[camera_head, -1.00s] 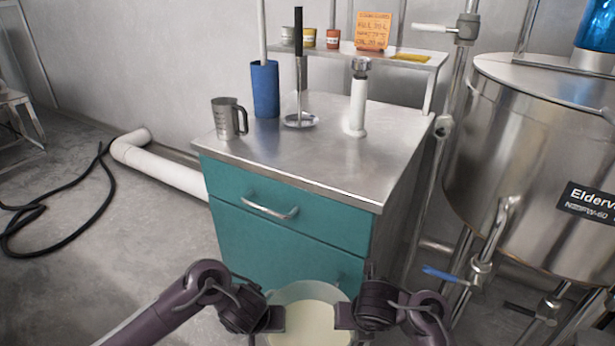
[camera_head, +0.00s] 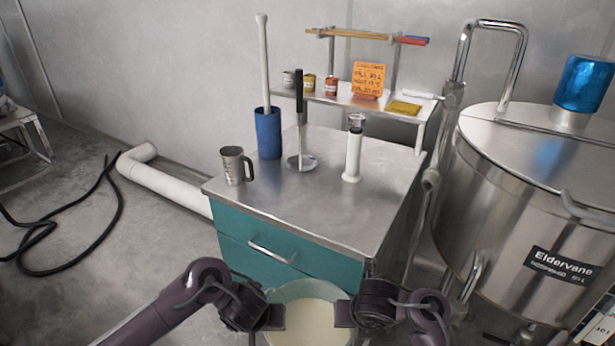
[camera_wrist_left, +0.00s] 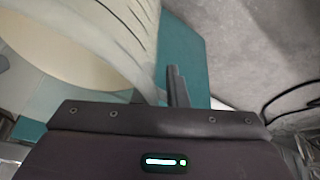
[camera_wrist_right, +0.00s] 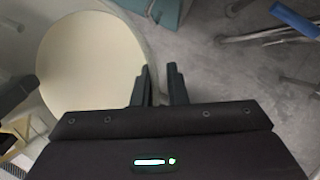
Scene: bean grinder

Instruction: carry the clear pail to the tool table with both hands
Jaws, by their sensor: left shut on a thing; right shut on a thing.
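The clear pail (camera_head: 310,290) hangs between my two grippers at the bottom of the head view and holds a pale cream content (camera_head: 312,325). My left gripper (camera_head: 272,317) is shut on its left side. My right gripper (camera_head: 345,313) is shut on its right side. The pail also shows in the left wrist view (camera_wrist_left: 125,40) and the right wrist view (camera_wrist_right: 45,50). The tool table (camera_head: 300,218) has a steel top and teal drawers. It stands just beyond the pail, its front partly hidden by the pail and my arms.
On the table top stand a steel jug (camera_head: 232,165), a blue holder (camera_head: 268,135), a black-handled plunger tool (camera_head: 300,130) and a white cylinder tool (camera_head: 353,155). The front of the top is bare. A large steel tank (camera_head: 510,220) stands close on the right. A white pipe (camera_head: 170,180) runs at left.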

